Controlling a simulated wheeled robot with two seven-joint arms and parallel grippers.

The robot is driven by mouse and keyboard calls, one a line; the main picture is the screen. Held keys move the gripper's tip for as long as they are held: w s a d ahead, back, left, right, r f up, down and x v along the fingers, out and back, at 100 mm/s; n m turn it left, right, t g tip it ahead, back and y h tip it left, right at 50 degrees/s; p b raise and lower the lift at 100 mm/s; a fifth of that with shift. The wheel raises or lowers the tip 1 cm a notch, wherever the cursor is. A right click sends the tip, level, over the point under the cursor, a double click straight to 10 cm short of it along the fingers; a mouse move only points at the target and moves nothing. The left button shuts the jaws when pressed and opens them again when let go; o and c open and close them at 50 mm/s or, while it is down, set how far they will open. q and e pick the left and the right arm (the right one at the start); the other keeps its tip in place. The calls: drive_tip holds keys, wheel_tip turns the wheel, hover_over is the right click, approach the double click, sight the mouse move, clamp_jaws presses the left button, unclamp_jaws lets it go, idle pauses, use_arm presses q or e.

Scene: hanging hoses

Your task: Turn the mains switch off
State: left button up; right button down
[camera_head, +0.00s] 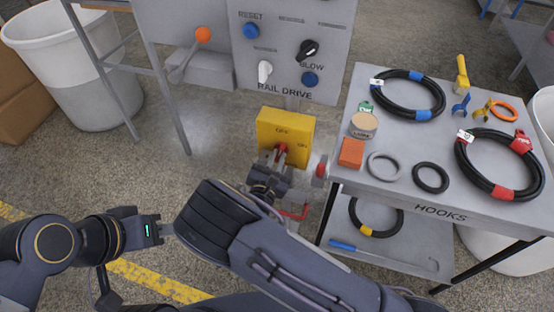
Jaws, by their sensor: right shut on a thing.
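The mains switch is a yellow box (292,125) below the grey control panel. It is lettered OFF at its top and ON at its right. Its red handle (283,147) shows at the middle of the box, just above my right gripper. My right gripper (279,158) reaches up to the front of the box and is shut on the red handle. The gripper hides much of the handle, so I cannot tell exactly which way it points. My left gripper (168,230) is low at the left, away from the switch; its jaws are not clear.
The grey panel (285,60) above carries blue, black and white knobs. An orange-tipped lever (203,35) is to its left. A hose table (405,190) stands close on the right, with coiled hoses and rings. A white bin (75,60) is at upper left.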

drive_tip(key=shift+n, duration=1.6)
drive_tip(key=c, duration=1.4)
unclamp_jaws()
drive_tip(key=shift+c, duration=0.2)
drive_tip(key=v, duration=0.7)
drive_tip(key=shift+s+b, duration=0.35)
drive_tip(key=shift+b, duration=0.1)
drive_tip(key=shift+a, duration=0.1)
